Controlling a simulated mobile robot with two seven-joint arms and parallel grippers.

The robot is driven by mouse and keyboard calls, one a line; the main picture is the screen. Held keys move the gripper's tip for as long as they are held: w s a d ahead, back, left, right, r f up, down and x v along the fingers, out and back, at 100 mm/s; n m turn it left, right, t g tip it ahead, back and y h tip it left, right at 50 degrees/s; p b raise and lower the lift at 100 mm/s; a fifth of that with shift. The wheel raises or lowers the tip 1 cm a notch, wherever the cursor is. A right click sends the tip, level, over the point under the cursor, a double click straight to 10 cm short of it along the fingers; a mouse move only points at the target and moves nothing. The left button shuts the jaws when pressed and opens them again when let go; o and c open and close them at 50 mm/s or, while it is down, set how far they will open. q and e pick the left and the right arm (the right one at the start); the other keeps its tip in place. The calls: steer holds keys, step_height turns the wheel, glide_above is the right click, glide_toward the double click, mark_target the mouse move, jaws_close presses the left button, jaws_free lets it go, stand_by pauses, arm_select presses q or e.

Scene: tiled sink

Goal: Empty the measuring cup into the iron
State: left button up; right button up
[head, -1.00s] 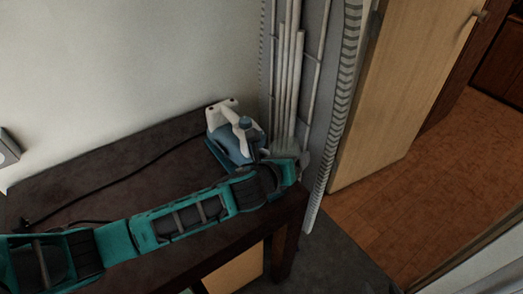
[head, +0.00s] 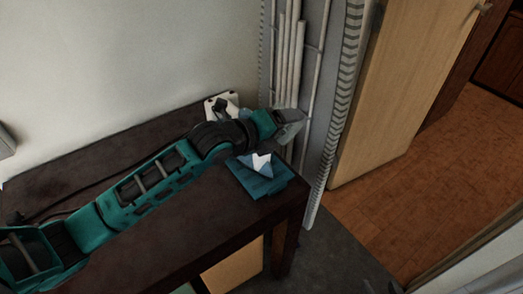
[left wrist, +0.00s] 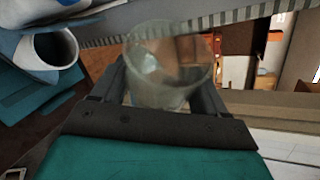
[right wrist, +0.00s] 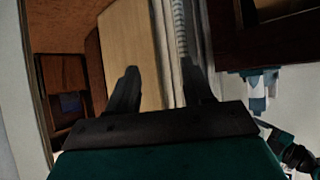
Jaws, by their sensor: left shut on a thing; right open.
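The measuring cup (left wrist: 168,75) is clear and see-through, between the fingers of my left gripper (left wrist: 165,92) in the left wrist view. My left gripper is shut on it; I cannot tell how much is inside. In the head view the cup (head: 291,131) is at the arm's end, above and right of the iron's blue front. The iron (head: 220,104) is white and blue and stands on the dark table; my left arm hides its middle. Its round opening shows in the left wrist view (left wrist: 56,47), left of the cup and apart from it. My right gripper (right wrist: 162,85) is open and empty.
The dark table (head: 130,240) ends just right of the iron. White vertical pipes (head: 290,60) stand close behind the cup. A dark cord (head: 70,200) runs left along the table. A wooden door (head: 400,90) and brown floor (head: 430,190) lie to the right.

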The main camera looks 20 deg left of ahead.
arm_select(q)
steer(key=shift+r+h, duration=0.15)
steer(key=shift+h, duration=0.15)
steer(key=shift+n+b, duration=0.3)
steer(key=shift+b, duration=0.25)
steer(key=shift+f+b, duration=0.25)
steer(key=shift+b, duration=0.2)
steer(key=shift+a+f+n+h+b, duration=0.1)
steer(key=shift+f+n+h+b, duration=0.05)
steer(key=shift+n+h+b, duration=0.2)
steer(key=shift+w+r+n, duration=0.1)
steer(key=shift+r+n, duration=0.15)
steer(key=shift+r, duration=0.15)
steer(key=shift+a, duration=0.1)
arm_select(e)
steer(key=shift+w+a+f+y, duration=0.35)
steer(key=shift+a+f, duration=0.2)
steer(key=shift+f, duration=0.2)
arm_select(q)
steer(key=shift+a+r+h, duration=0.2)
steer(key=shift+r+h, duration=0.05)
steer(key=shift+r, duration=0.1)
arm_select(e)
steer(key=shift+d, duration=0.1)
arm_select(q)
steer(key=shift+r+n, duration=0.45)
steer(key=shift+n, duration=0.05)
